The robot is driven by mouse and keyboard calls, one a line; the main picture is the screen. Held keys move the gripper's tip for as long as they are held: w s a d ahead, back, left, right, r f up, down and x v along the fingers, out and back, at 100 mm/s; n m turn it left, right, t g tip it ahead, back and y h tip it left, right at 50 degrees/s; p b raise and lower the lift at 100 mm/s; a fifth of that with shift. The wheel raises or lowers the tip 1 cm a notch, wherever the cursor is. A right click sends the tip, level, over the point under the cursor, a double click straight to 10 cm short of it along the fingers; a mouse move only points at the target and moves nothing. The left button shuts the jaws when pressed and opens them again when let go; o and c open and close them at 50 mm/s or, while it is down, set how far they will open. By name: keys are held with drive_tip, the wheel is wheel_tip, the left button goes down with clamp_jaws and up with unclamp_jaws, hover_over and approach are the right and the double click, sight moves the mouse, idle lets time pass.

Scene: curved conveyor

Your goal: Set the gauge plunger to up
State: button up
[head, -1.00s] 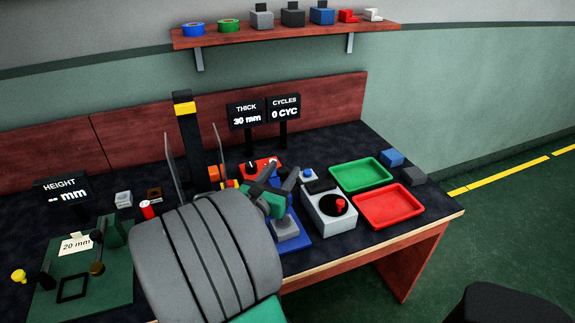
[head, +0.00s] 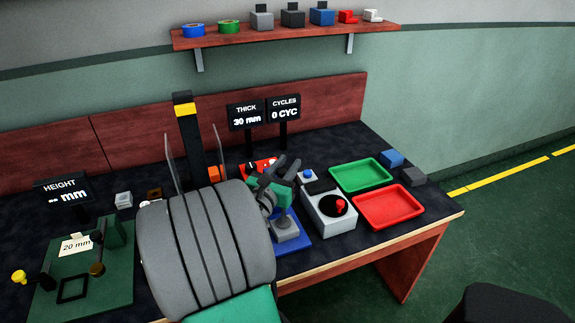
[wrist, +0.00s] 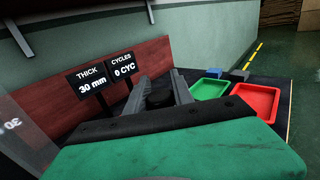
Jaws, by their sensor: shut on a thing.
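My gripper (head: 284,172) is above the blue gauge base (head: 298,245) in the head view. In the wrist view its two grey fingers (wrist: 156,82) are closed around a dark round knob, which I take for the gauge plunger (wrist: 159,98). The rest of the plunger is hidden by my gripper and arm. A grey block (head: 286,231) sits on the blue base below my gripper. The THICK display (head: 246,115) reads 30 mm and also shows in the wrist view (wrist: 91,80).
A grey box with a red knob (head: 339,206) stands just right of the gauge. Green (head: 361,174) and red (head: 388,207) trays lie farther right. Clear upright panels and a black post (head: 188,130) stand left of my gripper. The CYCLES display (head: 284,108) reads 0.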

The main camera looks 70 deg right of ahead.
clamp_jaws()
idle(0.7)
wheel_tip(320, 180, up, 5)
drive_tip(key=p, duration=0.5)
drive_tip(key=shift+f, duration=0.15)
drive_tip(key=o, duration=0.9)
unclamp_jaws()
drive_tip(key=shift+o, duration=0.2)
